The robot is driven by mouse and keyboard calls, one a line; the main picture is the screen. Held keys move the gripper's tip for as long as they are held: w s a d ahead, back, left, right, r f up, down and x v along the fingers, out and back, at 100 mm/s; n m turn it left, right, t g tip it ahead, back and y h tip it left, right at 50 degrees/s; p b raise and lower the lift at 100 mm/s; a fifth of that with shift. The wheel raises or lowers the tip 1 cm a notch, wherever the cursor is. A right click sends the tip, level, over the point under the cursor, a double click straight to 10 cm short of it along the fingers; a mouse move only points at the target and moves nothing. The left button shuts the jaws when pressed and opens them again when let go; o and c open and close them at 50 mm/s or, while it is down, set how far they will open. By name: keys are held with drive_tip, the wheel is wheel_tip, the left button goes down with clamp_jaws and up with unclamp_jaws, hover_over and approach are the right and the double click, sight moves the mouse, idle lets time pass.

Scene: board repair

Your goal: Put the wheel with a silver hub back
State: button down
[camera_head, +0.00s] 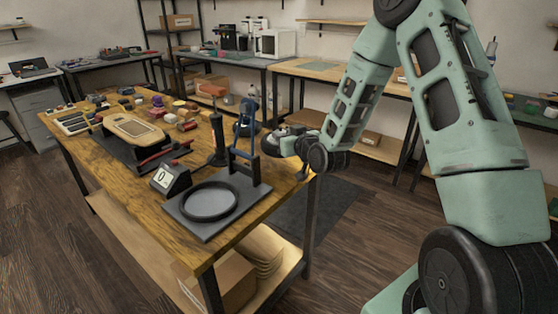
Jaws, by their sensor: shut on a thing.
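My gripper (272,146) is at the end of my arm, by the right end of the wooden workbench (225,243), close to the blue-handled press. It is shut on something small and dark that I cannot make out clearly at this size. A tan board (134,126) lies on a dark mat (121,151) on the left half of the bench, well away from my gripper. Several small coloured parts lie beyond the board. I cannot tell which, if any, is the wheel with a silver hub.
A black plate with a ring (209,201) and a small display (171,180) stand at the bench's near end. A blue-handled press (244,145) and a dark upright post (218,140) rise between my gripper and the board. A red-handled tool (153,158) lies by the mat.

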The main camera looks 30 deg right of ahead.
drive_tip(key=shift+f, duration=3.4)
drive_tip(key=shift+f+b, duration=0.2)
drive_tip(key=shift+b, duration=0.2)
drive_tip(key=c, duration=1.1)
unclamp_jaws()
drive_tip(key=shift+r, duration=0.1)
